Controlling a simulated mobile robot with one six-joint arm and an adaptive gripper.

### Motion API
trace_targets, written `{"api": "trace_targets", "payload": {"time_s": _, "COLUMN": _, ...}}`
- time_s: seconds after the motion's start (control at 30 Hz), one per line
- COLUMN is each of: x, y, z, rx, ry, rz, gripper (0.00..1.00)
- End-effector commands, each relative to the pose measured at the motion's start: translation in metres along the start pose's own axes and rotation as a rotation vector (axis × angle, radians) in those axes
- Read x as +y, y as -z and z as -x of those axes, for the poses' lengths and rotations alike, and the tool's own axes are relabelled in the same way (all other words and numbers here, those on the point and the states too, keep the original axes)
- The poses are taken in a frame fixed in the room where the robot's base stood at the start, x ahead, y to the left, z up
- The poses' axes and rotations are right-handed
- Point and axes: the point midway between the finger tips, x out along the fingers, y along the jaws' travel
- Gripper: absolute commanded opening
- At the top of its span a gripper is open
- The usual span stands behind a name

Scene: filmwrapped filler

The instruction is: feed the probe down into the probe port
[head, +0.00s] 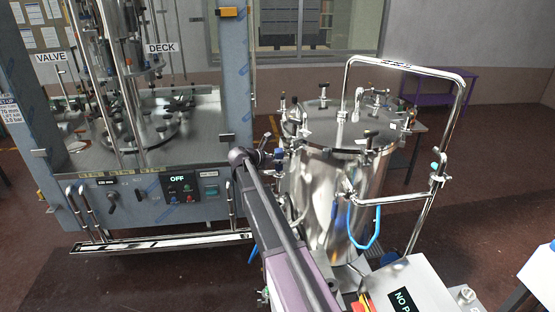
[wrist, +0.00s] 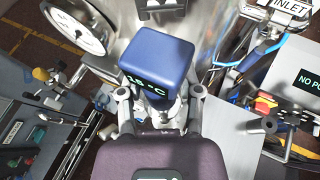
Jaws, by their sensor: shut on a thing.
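The probe's blue head (wrist: 158,62) fills the middle of the wrist view, its small display reading a temperature in °C, partly unclear. My gripper (wrist: 160,108) has one finger on either side just below this head and is shut on the probe. The probe's lower part is hidden behind the head and fingers. In the head view my arm hides the gripper and the probe. The steel vessel (head: 335,195) stands behind my arm, with several clamps and fittings on its lid (head: 340,128). I cannot tell which fitting is the probe port.
A round gauge (wrist: 78,22) is at the upper left of the wrist view. A tubular handle (head: 462,95) rises right of the vessel. A blue hose (head: 367,243) loops at its side. The filler machine (head: 175,185) stands left. A white box (head: 400,290) is at the lower right.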

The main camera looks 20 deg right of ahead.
Motion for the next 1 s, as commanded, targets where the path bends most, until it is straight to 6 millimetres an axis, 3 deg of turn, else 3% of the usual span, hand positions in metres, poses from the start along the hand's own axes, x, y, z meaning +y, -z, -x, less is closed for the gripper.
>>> {"api": "trace_targets", "payload": {"time_s": 0.43, "x": 0.001, "y": 0.005, "z": 0.0, "rx": -0.001, "ry": -0.002, "rz": 0.001, "gripper": 0.0}}
{"api": "trace_targets", "payload": {"time_s": 1.0, "x": 0.001, "y": 0.027, "z": -0.009, "rx": -0.001, "ry": -0.001, "rz": 0.0, "gripper": 0.0}}
